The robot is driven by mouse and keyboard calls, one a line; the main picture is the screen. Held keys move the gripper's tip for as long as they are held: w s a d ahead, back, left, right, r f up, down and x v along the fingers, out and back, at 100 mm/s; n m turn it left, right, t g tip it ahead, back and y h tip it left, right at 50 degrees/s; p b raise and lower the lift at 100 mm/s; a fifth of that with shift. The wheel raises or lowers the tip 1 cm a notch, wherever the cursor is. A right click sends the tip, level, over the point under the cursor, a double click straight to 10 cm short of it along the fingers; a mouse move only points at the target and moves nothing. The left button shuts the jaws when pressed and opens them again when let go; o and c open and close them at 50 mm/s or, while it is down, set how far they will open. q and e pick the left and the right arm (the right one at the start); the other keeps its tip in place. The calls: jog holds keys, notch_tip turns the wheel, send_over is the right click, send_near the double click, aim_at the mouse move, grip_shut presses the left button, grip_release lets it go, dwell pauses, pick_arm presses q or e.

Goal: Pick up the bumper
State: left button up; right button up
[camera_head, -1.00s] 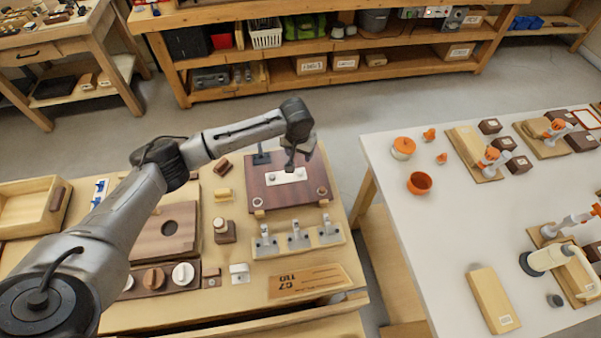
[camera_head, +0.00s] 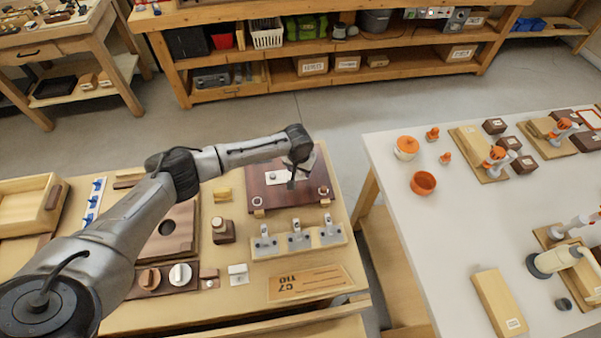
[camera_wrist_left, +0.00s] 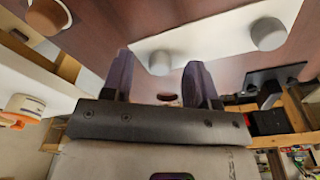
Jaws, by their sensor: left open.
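A dark brown board (camera_head: 257,182) on the bench carries a white plate (camera_head: 274,178) and has small round pieces at its near corners, left (camera_head: 257,201) and right (camera_head: 323,190). None is clearly marked as the bumper, so I cannot tell which it is. My left gripper (camera_head: 291,183) is over the board beside the white plate, partly hiding it. In the left wrist view its two dark fingers (camera_wrist_left: 159,78) are apart with nothing between them. The white plate (camera_wrist_left: 205,38) with two grey round studs shows just beyond the fingertips; contact cannot be told. My right gripper is not in view.
A row of grey clamps (camera_head: 298,236) stands in front of the board. A dark block with a round knob (camera_head: 222,230) and a small yellow piece (camera_head: 222,195) lie to its left. A white table (camera_head: 450,225) with orange items is at right, across a gap.

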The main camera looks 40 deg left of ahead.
pick_arm(q)
jog(key=shift+f, duration=0.3)
jog(key=c, duration=0.8)
jog(key=shift+c, duration=0.2)
